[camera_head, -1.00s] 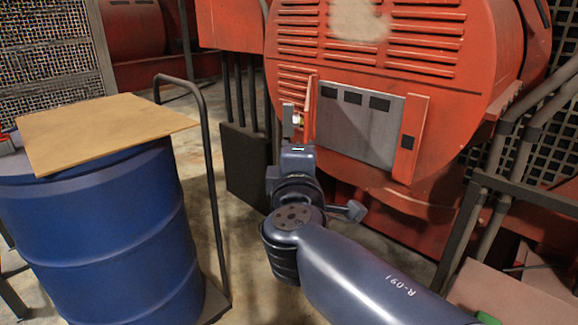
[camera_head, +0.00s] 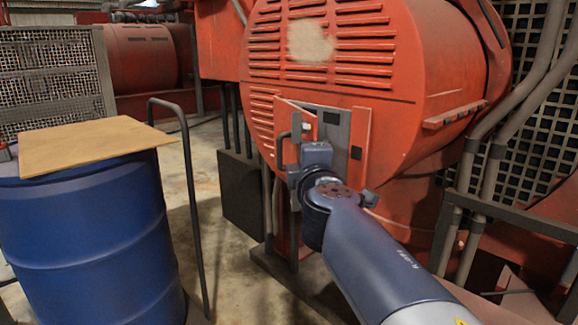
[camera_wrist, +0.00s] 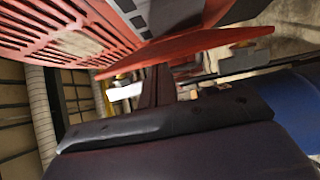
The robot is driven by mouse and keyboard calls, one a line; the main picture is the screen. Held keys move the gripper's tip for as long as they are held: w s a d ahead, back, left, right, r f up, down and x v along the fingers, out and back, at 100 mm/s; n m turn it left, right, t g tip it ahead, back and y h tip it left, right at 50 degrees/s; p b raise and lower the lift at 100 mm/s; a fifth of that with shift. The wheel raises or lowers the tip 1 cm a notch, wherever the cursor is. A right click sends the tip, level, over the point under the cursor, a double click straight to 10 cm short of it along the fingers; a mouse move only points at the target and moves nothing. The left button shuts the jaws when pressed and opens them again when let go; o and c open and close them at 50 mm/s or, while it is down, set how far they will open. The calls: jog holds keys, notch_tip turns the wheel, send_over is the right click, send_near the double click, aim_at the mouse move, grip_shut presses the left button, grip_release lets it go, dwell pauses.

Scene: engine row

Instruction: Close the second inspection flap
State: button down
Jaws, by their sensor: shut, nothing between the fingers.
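A red flap (camera_head: 284,118) stands open at the left side of a grey recessed panel (camera_head: 335,117) on the red engine housing. In the wrist view the flap (camera_wrist: 190,48) is seen nearly edge-on, sticking out from the housing beside the grey panel (camera_wrist: 165,14). My gripper (camera_head: 297,130) is shut and empty, in front of the flap in the head view. In the wrist view my gripper (camera_wrist: 157,82) reaches up close to the flap; I cannot tell if they touch. My gripper and wrist hide the lower part of the panel. No number shows on the flap.
The louvred red housing (camera_head: 370,60) fills the middle. A blue drum (camera_head: 90,235) with a tan board (camera_head: 90,145) on top stands left, next to a dark rail (camera_head: 190,180). Pipes (camera_head: 490,170) and mesh stand right. Some floor is clear between drum and engine.

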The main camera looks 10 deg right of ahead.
jog(key=d, duration=0.3)
jog(key=w+d, duration=0.1)
jog(key=d, duration=0.3)
jog(key=w+d+p, duration=0.1)
jog(key=d, duration=0.3)
jog(key=shift+d, duration=0.15)
